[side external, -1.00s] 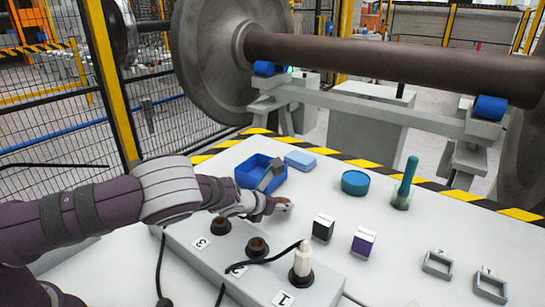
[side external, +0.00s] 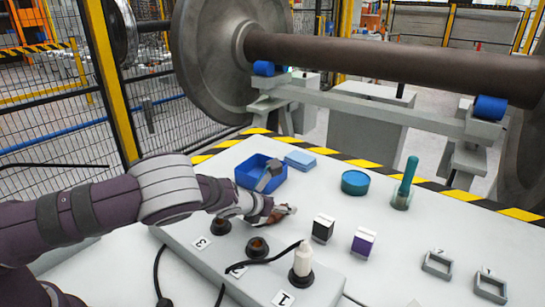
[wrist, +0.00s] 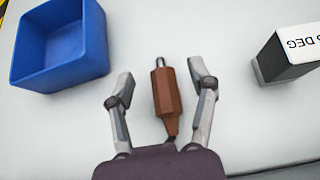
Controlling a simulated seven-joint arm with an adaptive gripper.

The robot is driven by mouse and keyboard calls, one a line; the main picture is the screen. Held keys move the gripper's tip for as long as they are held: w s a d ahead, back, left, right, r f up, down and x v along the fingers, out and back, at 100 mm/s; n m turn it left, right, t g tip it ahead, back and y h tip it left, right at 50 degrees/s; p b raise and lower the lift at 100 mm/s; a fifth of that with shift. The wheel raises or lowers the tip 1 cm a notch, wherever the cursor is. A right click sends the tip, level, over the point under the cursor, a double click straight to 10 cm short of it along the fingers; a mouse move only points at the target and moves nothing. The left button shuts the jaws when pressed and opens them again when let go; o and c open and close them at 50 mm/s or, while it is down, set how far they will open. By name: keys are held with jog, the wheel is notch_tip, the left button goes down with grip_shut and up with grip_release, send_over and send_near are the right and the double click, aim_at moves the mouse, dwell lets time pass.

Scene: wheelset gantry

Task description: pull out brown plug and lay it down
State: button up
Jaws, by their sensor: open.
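The brown plug (wrist: 165,92) lies on the white tabletop in the wrist view, its metal tip pointing away from my palm and its dark cable running back under the palm. My gripper (wrist: 160,76) is open around it, one finger on each side with a visible gap to the plug. In the side view the plug (side external: 276,215) shows small beside my gripper (side external: 281,205), partly hidden by the fingers. The grey socket strip (side external: 225,262) is in front; sockets 3 (side external: 220,225) and 2 (side external: 257,247) hold no plug. A white plug (side external: 303,259) stands in socket 1.
A blue bin (side external: 252,172) is close behind my gripper, with a light blue block (side external: 300,159) beside it. A black-and-white block (side external: 323,228) and a purple-and-white block (side external: 364,242) stand to the right. A teal round tin (side external: 355,182) and teal-handled tool (side external: 406,180) are farther back.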

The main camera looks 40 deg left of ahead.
jog(key=v, duration=1.1)
jog(key=shift+s, duration=0.1)
jog(key=shift+s+a+r+n, duration=0.1)
jog(key=shift+n, duration=0.5)
jog(key=shift+s+a+r+n, duration=0.1)
jog(key=shift+s+n, duration=0.05)
jog(key=shift+n, duration=0.45)
jog(key=n, duration=0.3)
jog(key=s+r+n+g, duration=0.1)
jog(key=n, duration=0.2)
jog(key=s+n+g, duration=0.1)
jog(key=n, duration=0.1)
jog(key=shift+s+a+r+n, duration=0.15)
jog(key=shift+s+r+n, duration=0.15)
jog(key=shift+n, duration=0.1)
jog(key=s+a+r+n+g, duration=0.1)
jog(key=s+r+n, duration=0.4)
jog(key=n, duration=0.7)
jog(key=s+a+r+n+g, duration=0.1)
jog(key=s+r+n+g, duration=0.1)
jog(key=s+r+n, duration=0.4)
jog(key=s+n, duration=0.4)
jog(key=n, duration=0.2)
jog(key=shift+s+a+n, duration=0.15)
jog(key=shift+s+n, duration=0.05)
jog(key=shift+n, duration=0.2)
jog(key=shift+r, duration=0.2)
